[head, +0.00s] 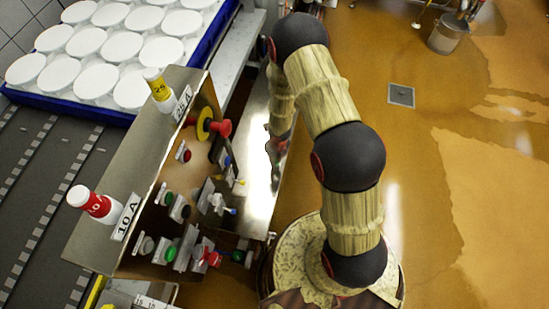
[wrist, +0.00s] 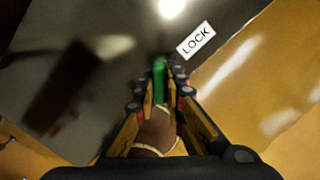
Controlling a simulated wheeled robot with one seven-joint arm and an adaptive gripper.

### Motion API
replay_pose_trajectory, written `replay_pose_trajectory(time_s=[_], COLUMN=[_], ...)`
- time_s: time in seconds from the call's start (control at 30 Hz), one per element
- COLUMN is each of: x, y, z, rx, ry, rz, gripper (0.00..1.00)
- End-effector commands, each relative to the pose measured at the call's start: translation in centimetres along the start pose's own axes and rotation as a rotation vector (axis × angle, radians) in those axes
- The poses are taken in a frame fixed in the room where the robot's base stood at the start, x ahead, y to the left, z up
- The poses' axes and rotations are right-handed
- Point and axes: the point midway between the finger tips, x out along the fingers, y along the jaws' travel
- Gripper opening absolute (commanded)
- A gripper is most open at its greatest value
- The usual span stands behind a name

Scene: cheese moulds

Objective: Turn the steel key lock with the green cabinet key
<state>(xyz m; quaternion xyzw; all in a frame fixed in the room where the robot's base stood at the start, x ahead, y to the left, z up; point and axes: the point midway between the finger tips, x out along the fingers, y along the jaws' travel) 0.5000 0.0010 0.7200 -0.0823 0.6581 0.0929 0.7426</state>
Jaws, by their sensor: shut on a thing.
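In the wrist view, my gripper (wrist: 160,92) is shut on the green cabinet key (wrist: 159,75), whose green part stands upright between the fingertips. The key's tip points at a dark grey steel surface ahead. A white label reading LOCK (wrist: 196,40) is on that surface, just up and right of the key. The lock itself is not clearly seen; the fingers and key cover that spot, and I cannot tell whether the key is in it. In the head view my arm bends over to the far side of the control box, and the gripper and key are not clearly visible.
The steel control box (head: 105,235) carries several buttons and knobs, including a red knob on a yellow disc (head: 206,124). A blue crate (head: 103,112) of white moulds is behind. Open floor lies right.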

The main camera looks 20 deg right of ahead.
Motion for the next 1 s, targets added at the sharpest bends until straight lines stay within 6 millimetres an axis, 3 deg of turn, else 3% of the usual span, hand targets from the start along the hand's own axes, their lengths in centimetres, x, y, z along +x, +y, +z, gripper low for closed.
replay_pose_trajectory(time_s=[1.0], x=[-0.26], y=[0.03], z=[0.23], rx=[-0.599], ry=[-0.004], rz=[0.073], gripper=[0.0])
